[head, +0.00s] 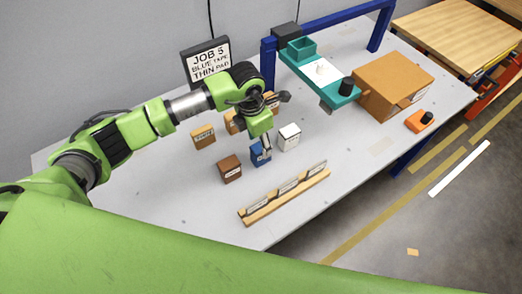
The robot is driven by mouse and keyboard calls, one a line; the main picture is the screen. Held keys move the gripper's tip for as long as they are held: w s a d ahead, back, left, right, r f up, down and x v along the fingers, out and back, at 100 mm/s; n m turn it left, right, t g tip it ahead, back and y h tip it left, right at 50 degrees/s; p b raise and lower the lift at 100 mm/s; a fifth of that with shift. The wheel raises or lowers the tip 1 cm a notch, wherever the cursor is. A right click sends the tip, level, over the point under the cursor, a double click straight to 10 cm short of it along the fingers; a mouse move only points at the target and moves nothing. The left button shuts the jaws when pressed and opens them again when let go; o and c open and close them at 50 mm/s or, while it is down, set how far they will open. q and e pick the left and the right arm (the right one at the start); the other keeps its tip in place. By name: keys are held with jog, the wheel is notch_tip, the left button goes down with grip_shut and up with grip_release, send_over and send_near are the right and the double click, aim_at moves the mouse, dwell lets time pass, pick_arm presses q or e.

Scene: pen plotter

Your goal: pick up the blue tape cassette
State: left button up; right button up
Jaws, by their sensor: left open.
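The blue tape cassette (258,158) is a small blue block with a pale label, standing on the grey table (170,222). My left gripper (266,146) is open, just above and at the cassette's upper right edge, pointing down. It hides part of the cassette's top. I cannot tell whether the fingers touch it or straddle it. My right gripper is not in view.
A white block (289,137) stands close to the right, a brown block (229,169) to the left. Tan blocks (203,136) are behind. A wooden rack (285,194) lies in front. The teal plotter (343,99), blue frame and brown box (394,82) stand at the right.

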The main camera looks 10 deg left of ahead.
pick_arm(q)
jog(key=f, duration=0.2)
jog(key=f+p, duration=0.1)
jog(key=shift+w+d+f, duration=0.1)
jog(key=shift+d+f, duration=0.05)
jog(key=shift+d, duration=0.1)
jog(key=shift+f, duration=0.2)
jog(key=c, duration=1.1)
jog(key=shift+w, duration=0.1)
jog(key=shift+c, duration=0.7)
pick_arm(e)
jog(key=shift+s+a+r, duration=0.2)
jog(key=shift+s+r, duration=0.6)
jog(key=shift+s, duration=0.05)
pick_arm(q)
jog(key=shift+r, duration=0.2)
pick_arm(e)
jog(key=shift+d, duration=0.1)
